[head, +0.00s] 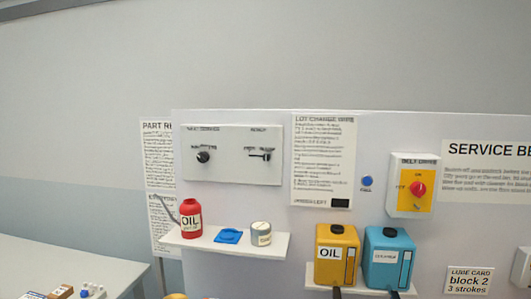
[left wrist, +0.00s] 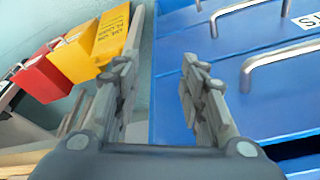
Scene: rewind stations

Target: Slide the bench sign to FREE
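A small dark slider (head: 262,155) sits on the right part of a white wall panel (head: 230,170) in the head view. Its lettering is too small to read, so I cannot tell which word it points to or be sure it is the bench sign. A round black knob (head: 203,157) is on the panel's left part. My left gripper (left wrist: 160,82) is open and empty in the left wrist view, in front of blue drawers and away from the panel. My right gripper is in neither view.
Below the panel, a white shelf (head: 222,246) holds a red oil bottle (head: 190,218), a blue item (head: 228,236) and a jar (head: 261,234). Yellow (head: 337,255) and blue (head: 387,258) cans stand to the right. The left wrist view shows blue drawers (left wrist: 230,75) and red and yellow bins (left wrist: 72,60).

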